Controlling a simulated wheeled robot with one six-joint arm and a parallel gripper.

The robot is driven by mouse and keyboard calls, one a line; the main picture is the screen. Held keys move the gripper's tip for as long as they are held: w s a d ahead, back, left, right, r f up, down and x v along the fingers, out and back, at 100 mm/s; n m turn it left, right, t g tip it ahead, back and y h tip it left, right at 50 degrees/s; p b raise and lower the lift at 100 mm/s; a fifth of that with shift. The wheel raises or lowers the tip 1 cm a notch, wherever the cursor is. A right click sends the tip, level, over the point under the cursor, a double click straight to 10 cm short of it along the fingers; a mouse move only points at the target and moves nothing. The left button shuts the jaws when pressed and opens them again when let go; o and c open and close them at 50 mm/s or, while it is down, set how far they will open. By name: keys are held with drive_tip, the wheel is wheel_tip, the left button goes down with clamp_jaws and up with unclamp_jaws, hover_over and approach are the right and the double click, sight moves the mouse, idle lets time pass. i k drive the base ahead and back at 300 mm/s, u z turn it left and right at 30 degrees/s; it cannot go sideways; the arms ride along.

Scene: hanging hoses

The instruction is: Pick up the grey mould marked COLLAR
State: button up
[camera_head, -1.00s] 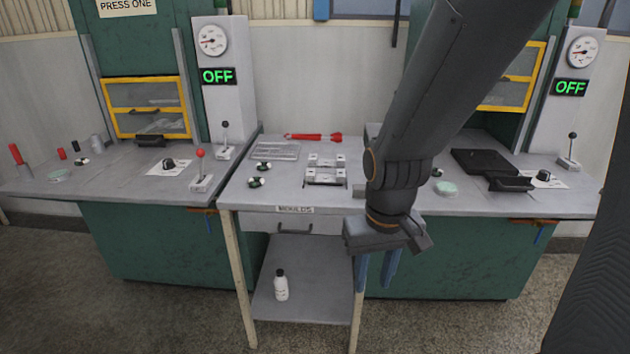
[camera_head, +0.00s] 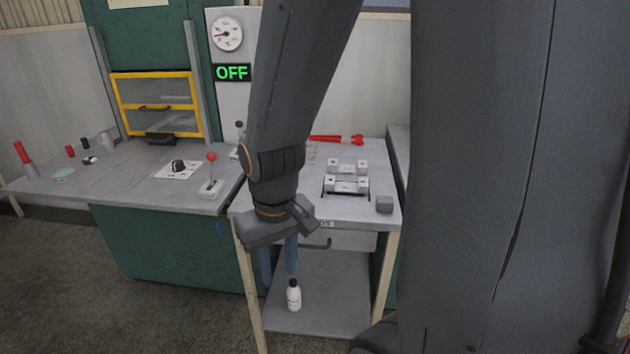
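Two grey metal moulds sit one behind the other on the middle table: a rear one (camera_head: 348,167) and a front one (camera_head: 346,185). Any marking on them is too small to read, so I cannot tell which one says COLLAR. My gripper (camera_head: 279,268) points down at the table's front left, in front of the edge and left of the moulds in the picture. Its two blue fingers are apart with nothing seen between them. My arm hides the left part of the tabletop.
A small grey block (camera_head: 384,204) lies at the table's front right. A red tool (camera_head: 337,139) lies at the back. A white bottle (camera_head: 293,296) stands on the lower shelf.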

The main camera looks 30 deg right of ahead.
sight(362, 186)
drive_tip(key=z, duration=0.45)
drive_tip(key=i, duration=0.85)
drive_tip(key=z, duration=0.85)
